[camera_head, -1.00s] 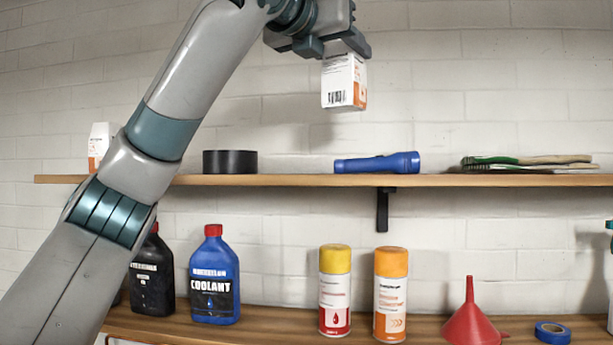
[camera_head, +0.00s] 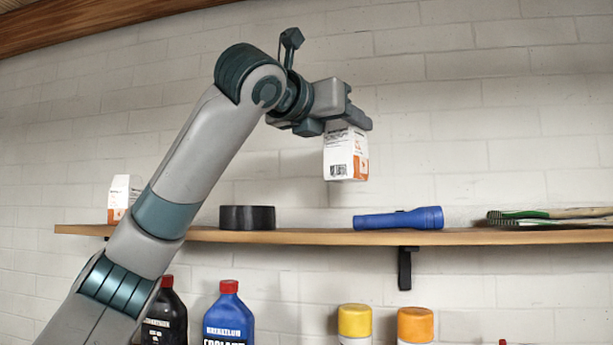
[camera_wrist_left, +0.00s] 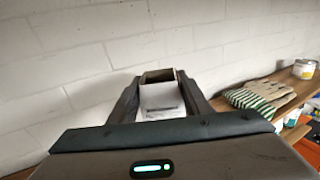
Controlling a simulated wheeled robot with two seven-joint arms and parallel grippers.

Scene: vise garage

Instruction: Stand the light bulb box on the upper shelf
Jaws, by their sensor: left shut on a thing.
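The light bulb box (camera_head: 345,155), white and orange with a barcode, hangs upright below my left gripper (camera_head: 340,124). The gripper is shut on its upper part and holds it in the air above the upper shelf (camera_head: 300,237). The box's bottom is clear of the board, over the stretch between the black tape roll and the flashlight. In the left wrist view the box (camera_wrist_left: 161,98) sits between the two fingers, with the wall behind it. My right gripper is not in view.
On the upper shelf stand another white and orange box (camera_head: 122,196), a black tape roll (camera_head: 247,217), a blue flashlight (camera_head: 399,219) and striped gloves (camera_head: 550,217). A bare gap lies between roll and flashlight. Bottles and spray cans stand below.

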